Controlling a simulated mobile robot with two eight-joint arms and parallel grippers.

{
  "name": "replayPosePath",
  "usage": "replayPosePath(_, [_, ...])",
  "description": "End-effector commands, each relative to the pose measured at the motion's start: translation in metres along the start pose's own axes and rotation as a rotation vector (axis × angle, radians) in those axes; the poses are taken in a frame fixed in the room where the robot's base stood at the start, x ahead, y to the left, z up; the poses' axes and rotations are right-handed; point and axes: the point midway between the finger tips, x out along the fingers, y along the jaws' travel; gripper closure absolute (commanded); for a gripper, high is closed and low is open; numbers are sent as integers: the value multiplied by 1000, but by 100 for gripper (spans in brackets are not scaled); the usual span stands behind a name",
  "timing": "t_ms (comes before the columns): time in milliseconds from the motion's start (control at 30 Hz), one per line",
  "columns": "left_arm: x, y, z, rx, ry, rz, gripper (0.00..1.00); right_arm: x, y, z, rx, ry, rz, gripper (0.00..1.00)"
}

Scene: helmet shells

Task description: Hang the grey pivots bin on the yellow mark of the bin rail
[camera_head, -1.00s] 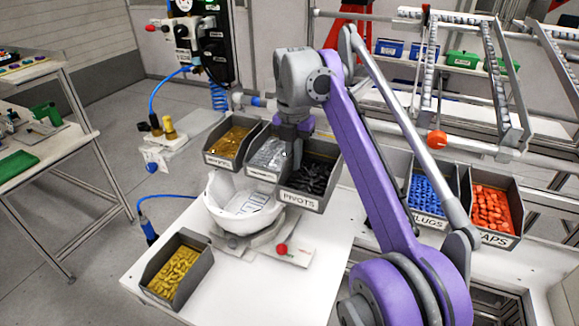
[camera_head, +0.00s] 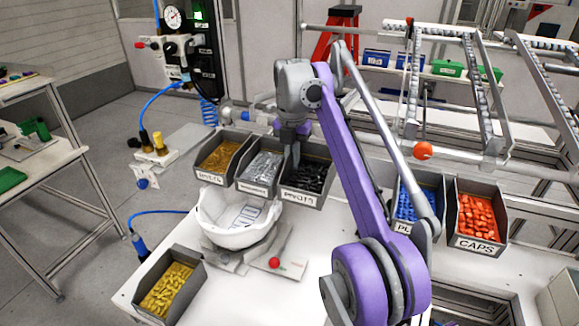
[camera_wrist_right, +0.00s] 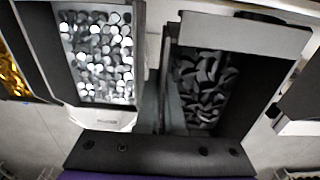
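The grey pivots bin (camera_head: 307,181), full of black parts and labelled PIVOTS, is in the row of bins at the back of the white table, just right of the bin of silver parts. Its front lines up with that row. My right gripper (camera_head: 292,157) is at its left wall; in the right wrist view, the fingers lie close together on that wall, beside the black parts (camera_wrist_right: 203,88). My left gripper is not in view.
Left of it are the bins of silver parts (camera_head: 262,168) and gold parts (camera_head: 218,157). To the right are blue plugs (camera_head: 420,198) and red caps (camera_head: 478,216). A white helmet shell (camera_head: 238,222) stands in front; a bin of yellow parts (camera_head: 168,288) is front left.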

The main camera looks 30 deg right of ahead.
Motion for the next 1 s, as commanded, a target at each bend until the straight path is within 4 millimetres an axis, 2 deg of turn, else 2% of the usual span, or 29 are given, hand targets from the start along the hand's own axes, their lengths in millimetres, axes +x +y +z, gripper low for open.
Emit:
replayPosePath(367, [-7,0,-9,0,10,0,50,0,0,23,0,-1,1,100])
replayPosePath(600, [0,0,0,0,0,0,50,17,0,22,-1,1,-1,100])
replayPosePath(1000, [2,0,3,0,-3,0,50,23,0,22,-1,0,0,100])
